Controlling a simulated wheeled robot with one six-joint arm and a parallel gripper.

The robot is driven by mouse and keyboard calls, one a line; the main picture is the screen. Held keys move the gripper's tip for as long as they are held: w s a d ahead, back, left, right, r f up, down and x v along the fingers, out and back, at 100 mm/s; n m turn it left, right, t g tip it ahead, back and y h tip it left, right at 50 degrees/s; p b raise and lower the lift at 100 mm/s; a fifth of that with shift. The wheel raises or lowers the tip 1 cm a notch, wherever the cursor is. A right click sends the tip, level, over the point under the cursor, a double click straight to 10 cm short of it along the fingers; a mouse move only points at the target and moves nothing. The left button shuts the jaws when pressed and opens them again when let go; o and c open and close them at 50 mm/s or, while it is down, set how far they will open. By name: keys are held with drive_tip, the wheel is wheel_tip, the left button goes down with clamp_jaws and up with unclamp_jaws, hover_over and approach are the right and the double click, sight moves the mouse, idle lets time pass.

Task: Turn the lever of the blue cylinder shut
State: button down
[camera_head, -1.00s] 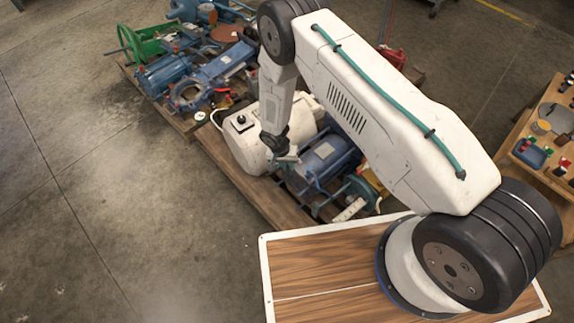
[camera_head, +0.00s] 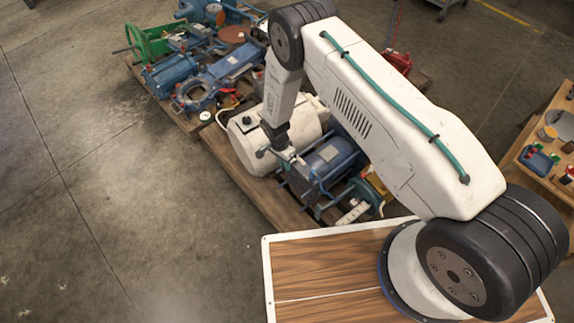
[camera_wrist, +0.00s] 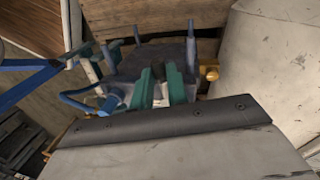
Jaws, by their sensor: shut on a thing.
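The blue cylinder (camera_head: 330,157) lies on the pallet, right of a white tank, partly hidden by my arm in the head view. My gripper (camera_head: 294,158) is at its left end, by the tank. In the wrist view, my gripper's two green-edged fingers (camera_wrist: 158,88) are close together with a narrow pale piece between them. This appears to be the lever (camera_wrist: 158,94), mostly hidden by the fingers. A blue-grey body (camera_wrist: 150,55) is just behind them. The lever's exact angle cannot be told.
The white tank (camera_head: 250,145) stands close to my gripper. A blue hose (camera_wrist: 78,98) and a brass fitting (camera_wrist: 208,70) flank the fingers. Other blue machine parts (camera_head: 170,72) crowd the second pallet. A bench (camera_head: 540,165) stands right; the floor (camera_head: 110,200) at left is clear.

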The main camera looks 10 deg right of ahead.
drive_tip(key=shift+w+a+m+g+y, duration=0.1)
drive_tip(key=shift+w+m+y, duration=0.15)
drive_tip(key=shift+w+m, duration=0.85)
drive_tip(key=shift+w+a+m+g+y, duration=0.1)
drive_tip(key=shift+w+m+y, duration=0.2)
drive_tip(key=shift+m, duration=1.65)
drive_tip(key=shift+w+a+m+g+y, duration=0.1)
drive_tip(key=shift+w+m+y, duration=0.35)
drive_tip(key=shift+m, duration=1.1)
drive_tip(key=shift+w, duration=0.2)
drive_tip(key=c, duration=1.4)
unclamp_jaws()
drive_tip(key=shift+d, duration=0.1)
drive_tip(key=shift+o, duration=0.2)
drive_tip(key=v, duration=0.7)
drive_tip(key=shift+r, duration=0.45)
